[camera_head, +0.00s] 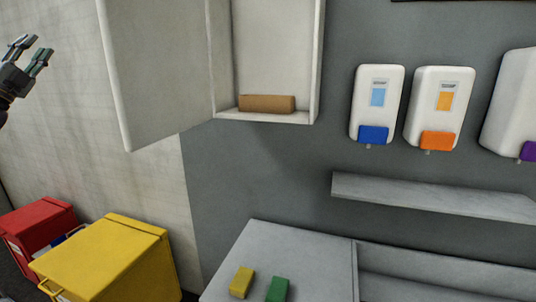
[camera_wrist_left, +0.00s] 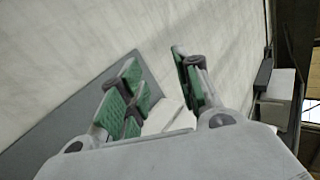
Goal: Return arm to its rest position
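My left gripper (camera_head: 33,52) is raised at the upper left in the head view, in front of the pale wall and left of the open cabinet door. Its fingers are apart with nothing between them. In the left wrist view, the left gripper (camera_wrist_left: 158,85) also shows spread fingers with green pads, open and empty. My right gripper is not in view in either picture.
A wall cabinet (camera_head: 317,60) stands open with a brown block (camera_head: 267,103) inside. Soap dispensers (camera_head: 376,104) hang above a grey shelf (camera_head: 430,195). A yellow block (camera_head: 242,282) and a green block (camera_head: 277,289) lie on the counter (camera_head: 290,252). Yellow (camera_head: 105,260) and red bins (camera_head: 38,225) stand lower left.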

